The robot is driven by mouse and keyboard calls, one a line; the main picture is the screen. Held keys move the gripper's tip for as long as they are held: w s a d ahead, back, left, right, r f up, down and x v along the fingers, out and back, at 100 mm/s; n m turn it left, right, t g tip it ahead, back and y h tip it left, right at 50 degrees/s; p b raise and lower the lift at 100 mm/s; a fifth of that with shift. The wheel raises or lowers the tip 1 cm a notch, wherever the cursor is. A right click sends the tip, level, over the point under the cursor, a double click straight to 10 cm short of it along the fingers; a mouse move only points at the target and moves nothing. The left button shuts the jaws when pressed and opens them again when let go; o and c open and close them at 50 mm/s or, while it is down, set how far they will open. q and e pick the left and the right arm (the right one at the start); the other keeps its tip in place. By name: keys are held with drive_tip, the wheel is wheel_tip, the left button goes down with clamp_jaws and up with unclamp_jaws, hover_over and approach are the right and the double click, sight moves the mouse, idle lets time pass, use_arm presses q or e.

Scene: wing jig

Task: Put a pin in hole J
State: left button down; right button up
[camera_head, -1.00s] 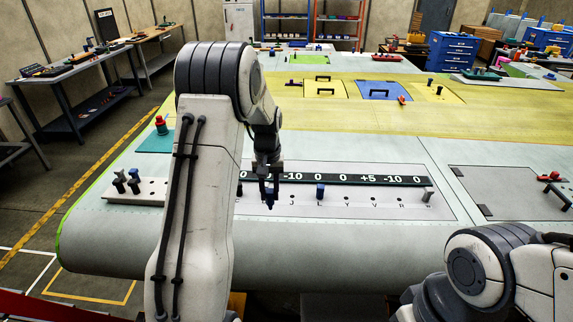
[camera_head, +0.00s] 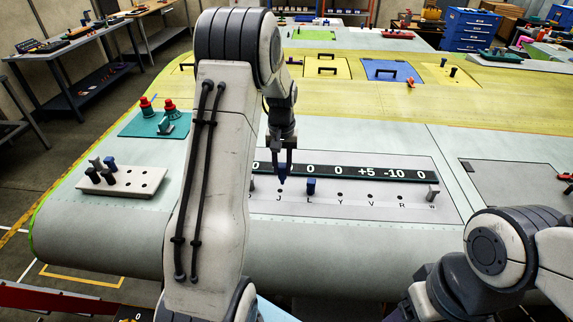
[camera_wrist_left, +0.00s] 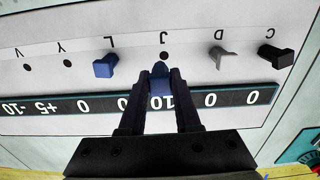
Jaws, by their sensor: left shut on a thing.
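My left gripper (camera_head: 282,168) is shut on a blue pin (camera_head: 282,176), which points down over the wing panel. In the left wrist view the left gripper (camera_wrist_left: 160,78) holds the blue pin (camera_wrist_left: 159,76) just short of hole J (camera_wrist_left: 163,55). Hole J (camera_head: 279,191) is a dark, empty hole, and the pin looks above it, apart from it. Another blue pin (camera_head: 311,187) stands in hole L; it also shows in the left wrist view (camera_wrist_left: 105,66). My right gripper is out of view; only part of that arm shows.
A grey pin (camera_wrist_left: 220,58) and a black pin (camera_wrist_left: 276,55) stand in holes beyond J. Holes Y (camera_head: 340,194), V and R are empty. A grey pin (camera_head: 432,192) stands at W. A pale block (camera_head: 140,191) holds several pins. A black number strip (camera_head: 345,171) runs behind the holes.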

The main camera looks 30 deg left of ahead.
sight(280, 179)
use_arm(q)
drive_tip(key=shift+s+a+f+b, duration=0.1)
drive_tip(key=shift+a+f+b, duration=0.1)
drive_tip(key=shift+f, duration=0.3)
drive_tip(key=shift+a+f+b, duration=0.15)
drive_tip(key=shift+f+b, duration=0.05)
drive_tip(key=shift+f, duration=0.4)
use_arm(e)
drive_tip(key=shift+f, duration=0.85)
use_arm(q)
drive_tip(key=shift+s+d, duration=0.15)
drive_tip(key=shift+s, duration=0.1)
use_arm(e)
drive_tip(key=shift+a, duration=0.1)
use_arm(q)
drive_tip(key=shift+f+b, duration=0.9)
drive_tip(key=shift+f, duration=0.45)
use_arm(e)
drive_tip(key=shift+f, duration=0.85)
